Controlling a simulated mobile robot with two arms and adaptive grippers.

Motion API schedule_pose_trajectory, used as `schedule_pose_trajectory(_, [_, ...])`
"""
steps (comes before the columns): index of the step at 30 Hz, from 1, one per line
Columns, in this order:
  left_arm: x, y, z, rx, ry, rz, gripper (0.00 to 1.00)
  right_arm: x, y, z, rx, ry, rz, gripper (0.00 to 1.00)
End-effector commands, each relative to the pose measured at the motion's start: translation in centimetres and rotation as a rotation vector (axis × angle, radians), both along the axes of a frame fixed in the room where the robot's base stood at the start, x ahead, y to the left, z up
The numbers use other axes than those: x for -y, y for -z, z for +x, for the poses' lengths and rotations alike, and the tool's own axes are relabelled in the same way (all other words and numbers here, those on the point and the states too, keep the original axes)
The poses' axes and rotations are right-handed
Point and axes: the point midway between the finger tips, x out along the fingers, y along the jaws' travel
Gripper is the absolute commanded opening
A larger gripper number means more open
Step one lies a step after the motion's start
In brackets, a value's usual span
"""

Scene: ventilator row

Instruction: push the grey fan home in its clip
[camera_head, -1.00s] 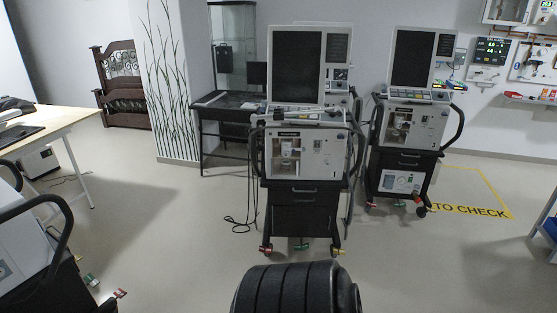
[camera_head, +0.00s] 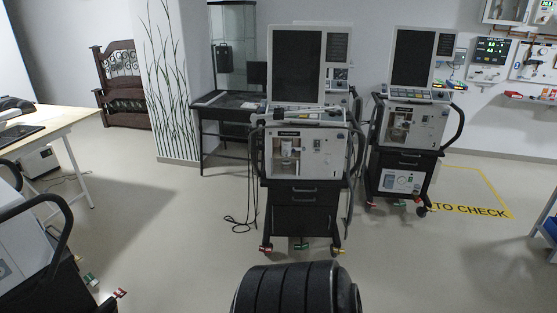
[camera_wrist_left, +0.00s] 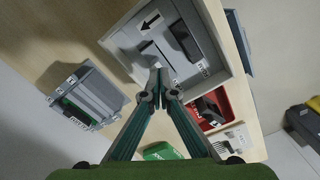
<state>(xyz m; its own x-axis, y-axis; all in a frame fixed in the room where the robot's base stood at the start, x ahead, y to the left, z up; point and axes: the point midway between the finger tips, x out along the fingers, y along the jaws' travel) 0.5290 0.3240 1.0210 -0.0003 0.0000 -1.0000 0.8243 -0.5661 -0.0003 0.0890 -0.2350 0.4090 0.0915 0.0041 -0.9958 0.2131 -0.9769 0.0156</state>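In the left wrist view my left gripper (camera_wrist_left: 158,80) has its two fingertips together, with nothing plainly seen between them. It is over a pale wooden surface (camera_wrist_left: 72,42), with its tips in front of a grey open tray (camera_wrist_left: 118,42). The tray holds a dark block (camera_wrist_left: 186,42) and grey parts, with a black arrow label on it. A grey ribbed unit (camera_wrist_left: 95,92) with labels and a green part lies left of the gripper. I cannot tell which grey part is the fan, and no clip is clear. My right gripper is in neither view.
A red bin (camera_wrist_left: 217,101) with a dark item and a green item (camera_wrist_left: 160,151) lie near the gripper. In the head view two wheeled ventilators (camera_head: 309,190) (camera_head: 408,180) stand ahead. A desk (camera_head: 75,125) is at left. Open floor (camera_head: 165,235) lies between.

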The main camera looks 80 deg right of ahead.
Motion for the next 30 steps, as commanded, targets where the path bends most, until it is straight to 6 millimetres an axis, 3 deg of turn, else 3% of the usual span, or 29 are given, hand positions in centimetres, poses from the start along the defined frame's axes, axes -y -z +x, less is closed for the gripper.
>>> schedule_pose_trajectory(30, [0.0,1.6,0.0,0.0,0.0,0.0,0.0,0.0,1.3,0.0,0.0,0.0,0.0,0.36])
